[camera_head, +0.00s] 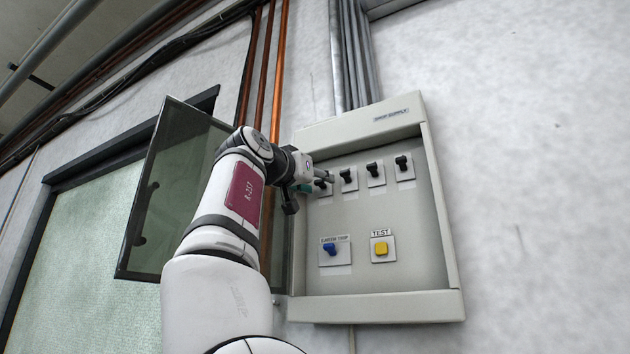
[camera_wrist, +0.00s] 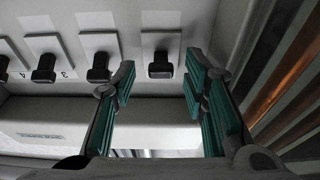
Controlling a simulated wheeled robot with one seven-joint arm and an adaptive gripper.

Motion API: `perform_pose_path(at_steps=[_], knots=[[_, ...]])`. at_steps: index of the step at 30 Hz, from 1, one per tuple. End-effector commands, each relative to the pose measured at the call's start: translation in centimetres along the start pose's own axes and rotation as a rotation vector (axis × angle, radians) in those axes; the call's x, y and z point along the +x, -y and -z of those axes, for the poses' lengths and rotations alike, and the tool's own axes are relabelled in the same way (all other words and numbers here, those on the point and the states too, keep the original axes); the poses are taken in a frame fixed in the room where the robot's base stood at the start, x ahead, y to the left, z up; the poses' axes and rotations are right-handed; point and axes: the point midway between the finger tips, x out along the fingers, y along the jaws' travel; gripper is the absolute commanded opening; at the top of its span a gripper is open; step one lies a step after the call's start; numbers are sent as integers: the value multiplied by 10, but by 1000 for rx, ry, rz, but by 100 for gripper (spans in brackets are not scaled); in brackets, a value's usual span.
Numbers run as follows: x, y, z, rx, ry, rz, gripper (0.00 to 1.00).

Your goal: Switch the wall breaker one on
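The wall panel (camera_head: 385,220) hangs on the wall with its glass door (camera_head: 170,185) swung open to the left. Its top row holds black toggle breakers. The leftmost breaker (camera_head: 322,183), at the place of breaker one, is partly hidden by my gripper in the head view. In the wrist view, which looks turned over, this breaker (camera_wrist: 160,66) stands at the right end of the row. My gripper (camera_wrist: 158,90) is open and empty, with a teal-padded finger on each side of it. The fingers look apart from the lever; I cannot tell its on or off position.
The neighbouring breakers (camera_head: 348,175) (camera_head: 375,170) (camera_head: 403,163) sit close to the right. Below are a blue switch (camera_head: 329,249) and a yellow TEST button (camera_head: 381,248). Copper pipes (camera_head: 265,65) run down behind my arm. The wall right of the panel is bare.

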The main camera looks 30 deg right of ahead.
Motion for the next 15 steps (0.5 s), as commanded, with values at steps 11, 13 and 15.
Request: perform_pose_path(at_steps=[11, 13, 15], knots=[[-17, 3, -1, 1, 2, 4, 40], [-24, 2, -1, 2, 2, 3, 40], [-31, 2, 0, 3, 1, 5, 40]])
